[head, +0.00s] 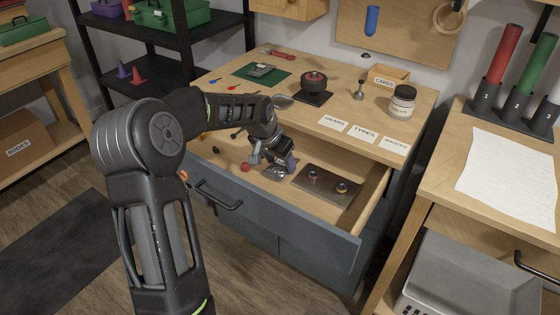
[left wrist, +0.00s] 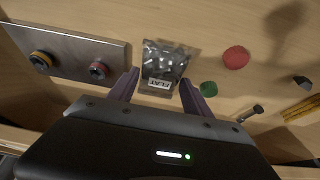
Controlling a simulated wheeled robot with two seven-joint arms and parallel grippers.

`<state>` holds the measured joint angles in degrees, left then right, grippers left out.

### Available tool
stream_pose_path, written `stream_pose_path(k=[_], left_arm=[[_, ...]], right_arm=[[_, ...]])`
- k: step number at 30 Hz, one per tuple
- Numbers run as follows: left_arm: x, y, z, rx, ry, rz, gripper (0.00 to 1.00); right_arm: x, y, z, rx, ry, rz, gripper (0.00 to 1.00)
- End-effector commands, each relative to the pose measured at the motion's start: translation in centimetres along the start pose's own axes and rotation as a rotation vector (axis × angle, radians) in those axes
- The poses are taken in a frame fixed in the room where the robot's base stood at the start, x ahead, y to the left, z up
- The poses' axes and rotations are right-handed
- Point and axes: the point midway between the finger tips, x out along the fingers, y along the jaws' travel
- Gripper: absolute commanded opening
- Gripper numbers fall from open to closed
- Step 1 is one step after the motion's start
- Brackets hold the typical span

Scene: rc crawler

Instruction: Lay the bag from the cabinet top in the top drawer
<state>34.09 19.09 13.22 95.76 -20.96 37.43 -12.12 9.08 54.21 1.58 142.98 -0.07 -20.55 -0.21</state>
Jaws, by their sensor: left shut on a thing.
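The bag (left wrist: 163,62) is a clear packet of dark small parts with a white label reading FLAT. In the left wrist view it sits between the two purple fingers of my left gripper (left wrist: 158,88), which is shut on it. In the head view my left gripper (head: 272,162) reaches down into the open top drawer (head: 238,160), and the bag (head: 276,173) shows just under the fingers. It is at or close to the drawer floor; I cannot tell whether it touches. The cabinet top (head: 292,112) is behind the drawer. My right gripper is out of view.
In the drawer, a metal plate with two wheels (head: 326,187) lies right of the bag. A red round piece (head: 246,167), a green cap (left wrist: 209,89) and a bolt (left wrist: 250,113) lie nearby. The drawer's front wall (head: 285,207) and right wall (head: 367,201) stand around them.

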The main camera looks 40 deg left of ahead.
Motion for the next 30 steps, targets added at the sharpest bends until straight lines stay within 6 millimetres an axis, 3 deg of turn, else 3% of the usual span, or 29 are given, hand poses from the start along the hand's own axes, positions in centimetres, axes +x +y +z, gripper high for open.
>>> stream_pose_path(k=[2,3,6,14,19,30], left_arm=[[0.3,0.0,0.1,0.0,0.0,0.0,0.17],[0.2,0.0,0.1,0.0,0.0,0.0,0.6],[0.2,0.0,0.1,0.0,0.0,0.0,0.67],[0.1,0.0,0.1,0.0,0.0,0.0,0.67],[-1.0,0.0,-0.1,0.0,0.001,-0.001,0.67],[-8.1,-0.1,-0.2,0.0,0.003,-0.003,0.67]], right_arm=[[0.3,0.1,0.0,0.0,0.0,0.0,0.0],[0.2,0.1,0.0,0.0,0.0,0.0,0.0],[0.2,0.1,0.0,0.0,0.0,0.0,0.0],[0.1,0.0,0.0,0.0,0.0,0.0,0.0],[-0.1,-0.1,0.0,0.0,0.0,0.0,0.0],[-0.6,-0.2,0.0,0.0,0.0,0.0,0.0]])
